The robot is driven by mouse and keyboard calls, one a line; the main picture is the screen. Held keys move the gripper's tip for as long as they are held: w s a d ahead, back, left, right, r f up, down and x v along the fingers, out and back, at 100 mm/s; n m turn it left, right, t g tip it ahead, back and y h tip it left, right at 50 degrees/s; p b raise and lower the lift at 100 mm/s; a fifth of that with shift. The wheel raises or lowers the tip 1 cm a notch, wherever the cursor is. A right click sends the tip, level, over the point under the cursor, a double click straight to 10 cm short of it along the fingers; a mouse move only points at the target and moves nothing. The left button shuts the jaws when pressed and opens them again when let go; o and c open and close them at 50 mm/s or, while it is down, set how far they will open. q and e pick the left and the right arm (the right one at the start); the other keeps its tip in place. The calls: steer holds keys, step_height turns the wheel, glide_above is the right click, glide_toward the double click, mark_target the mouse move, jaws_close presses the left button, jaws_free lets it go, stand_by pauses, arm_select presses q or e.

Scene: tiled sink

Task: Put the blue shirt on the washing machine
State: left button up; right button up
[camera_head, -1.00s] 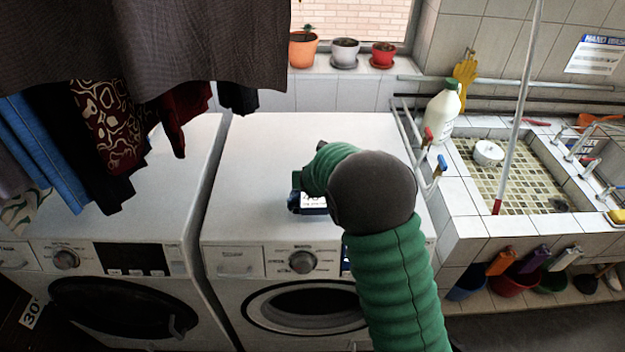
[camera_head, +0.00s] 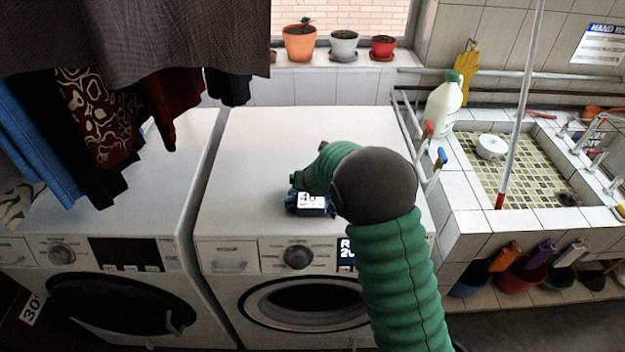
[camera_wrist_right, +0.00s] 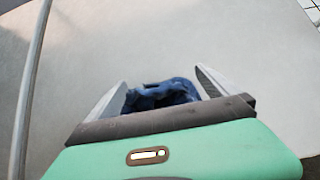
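The blue shirt (camera_wrist_right: 172,92) is a small crumpled dark blue bundle. My right gripper (camera_wrist_right: 160,92) is low over the machine top. In the wrist view its two fingers stand apart, with the shirt between and beyond them. I cannot tell whether the fingers touch the cloth. My left gripper is not in view.
Dark clothes (camera_head: 140,45) hang at the upper left, over another washing machine (camera_head: 165,180). Potted plants (camera_head: 300,43) line the window sill. A tiled sink (camera_head: 515,175) with a white bottle (camera_head: 443,105) and pipes stands at the right. The machine top around the shirt is clear.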

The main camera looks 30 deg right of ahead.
steer(key=shift+d+f, duration=0.1)
steer(key=shift+d, duration=0.05)
steer(key=shift+w+a, duration=0.1)
steer(key=shift+a, duration=0.3)
steer(key=shift+a+r, duration=0.2)
steer(key=shift+r, duration=0.05)
steer(key=d+p+v, duration=0.1)
steer(key=p+v, duration=0.3)
steer(key=v, duration=0.8)
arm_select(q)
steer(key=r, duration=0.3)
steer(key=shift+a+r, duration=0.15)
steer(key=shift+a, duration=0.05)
arm_select(e)
steer(key=s+a+f+m+g+y, duration=0.2)
steer(key=s+a+f+m, duration=0.1)
steer(key=s+a+m, duration=0.4)
steer(key=s+a+f+m+g+y, duration=0.2)
steer(key=s+a+m, duration=0.6)
steer(key=m, duration=1.4)
steer(key=s+f+g, duration=0.1)
steer(key=s+f, duration=0.1)
steer(key=s, duration=0.2)
steer(key=shift+s+m+y, duration=0.3)
steer(key=shift+s, duration=0.1)
